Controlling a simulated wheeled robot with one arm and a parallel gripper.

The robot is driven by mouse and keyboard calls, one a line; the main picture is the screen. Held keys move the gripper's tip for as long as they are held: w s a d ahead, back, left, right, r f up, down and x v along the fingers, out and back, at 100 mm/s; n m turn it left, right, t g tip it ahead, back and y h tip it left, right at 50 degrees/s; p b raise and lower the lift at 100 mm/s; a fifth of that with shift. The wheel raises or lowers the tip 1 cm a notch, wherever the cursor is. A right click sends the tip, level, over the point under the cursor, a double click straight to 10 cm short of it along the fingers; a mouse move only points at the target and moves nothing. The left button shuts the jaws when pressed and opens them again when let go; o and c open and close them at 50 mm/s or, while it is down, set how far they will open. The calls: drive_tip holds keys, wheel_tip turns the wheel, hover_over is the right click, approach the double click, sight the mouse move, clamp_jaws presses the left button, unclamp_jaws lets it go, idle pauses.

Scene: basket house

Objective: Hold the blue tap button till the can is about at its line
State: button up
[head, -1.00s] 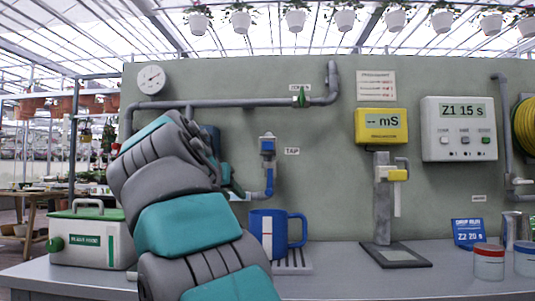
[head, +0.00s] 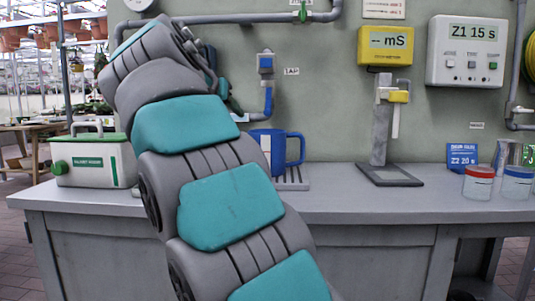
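The blue can (head: 293,149) stands on a grey slatted stand on the bench, with its handle to the right. My gripper (head: 228,98) is left of the tap, mostly hidden behind my arm. Whether it touches the button or is open cannot be told.
A green-lidded white box (head: 95,165) stands at the bench's left. Right of the can are a probe stand (head: 380,130), a blue sign (head: 462,155), a red-lidded jar (head: 478,183) and a blue-lidded jar (head: 517,184). A yellow meter (head: 386,45) and a white timer box (head: 471,50) hang on the wall. The bench (head: 345,195) has clear room in front.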

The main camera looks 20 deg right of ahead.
clamp_jaws()
idle(1.8)
